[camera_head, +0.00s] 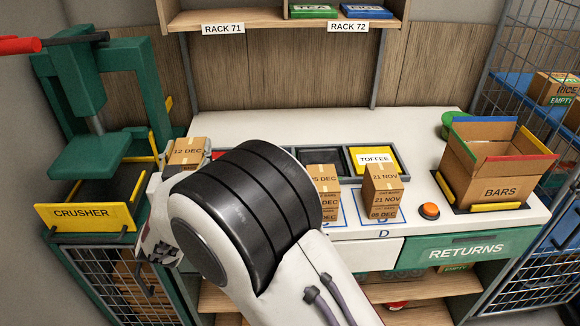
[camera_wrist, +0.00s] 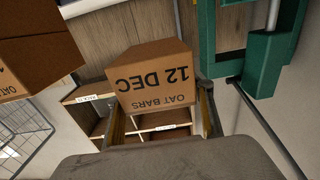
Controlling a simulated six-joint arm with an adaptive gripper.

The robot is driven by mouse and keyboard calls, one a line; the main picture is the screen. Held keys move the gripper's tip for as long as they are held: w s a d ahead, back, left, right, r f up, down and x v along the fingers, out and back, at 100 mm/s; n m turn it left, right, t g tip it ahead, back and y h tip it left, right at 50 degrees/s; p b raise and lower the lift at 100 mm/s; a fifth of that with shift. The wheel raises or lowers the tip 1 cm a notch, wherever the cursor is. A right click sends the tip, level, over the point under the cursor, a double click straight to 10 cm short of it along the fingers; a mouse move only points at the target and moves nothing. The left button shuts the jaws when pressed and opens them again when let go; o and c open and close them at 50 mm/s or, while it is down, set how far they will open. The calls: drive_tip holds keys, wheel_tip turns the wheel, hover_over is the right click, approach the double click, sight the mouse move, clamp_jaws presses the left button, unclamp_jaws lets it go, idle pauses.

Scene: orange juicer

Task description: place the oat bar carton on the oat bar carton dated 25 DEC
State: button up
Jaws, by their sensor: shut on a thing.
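My gripper (camera_wrist: 161,103) is shut on an oat bar carton (camera_wrist: 155,78), one finger on each side, and its label reads 12 DEC upside down in the wrist view. In the head view this brown carton (camera_head: 188,150) is held up at the left, near the crusher. A carton with a partly covered label ending in "5 DEC" (camera_head: 325,178) stands behind my arm on the worktop; its first digit is hard to read. To its right is a stack of cartons (camera_head: 385,183) with 21 NOV on top and 05 DEC lower down.
The green crusher (camera_head: 82,213) stands at the left. The open BARS box (camera_head: 497,178) is at the right, with an orange button (camera_head: 430,210) beside it. A yellow TOFFEE bin (camera_head: 374,159) lies behind the stacks. Another brown box (camera_wrist: 35,60) fills the wrist view's left edge.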

drive_tip(key=w+d+r+m+h, duration=0.1)
drive_tip(key=w+d+r, duration=0.15)
drive_tip(key=d, duration=0.75)
drive_tip(key=w+d+r+m+h, duration=0.15)
drive_tip(key=d+r, duration=0.25)
drive_tip(key=d, duration=0.6)
drive_tip(key=w+d+r+h, duration=0.1)
drive_tip(key=d+r+h, duration=0.15)
drive_tip(key=d, duration=0.65)
drive_tip(key=s+d+y, duration=0.2)
drive_tip(key=s+d, duration=0.1)
drive_tip(key=d, duration=0.3)
drive_tip(key=s+a+f+n+y, duration=0.2)
drive_tip(key=a+f, duration=0.1)
drive_tip(key=shift+a+f+y, duration=0.1)
drive_tip(key=shift+a+y, duration=0.05)
drive_tip(key=shift+y, duration=0.15)
drive_tip(key=shift+f, duration=0.1)
drive_tip(key=shift+f, duration=2.8)
drive_tip(key=shift+f, duration=2.1)
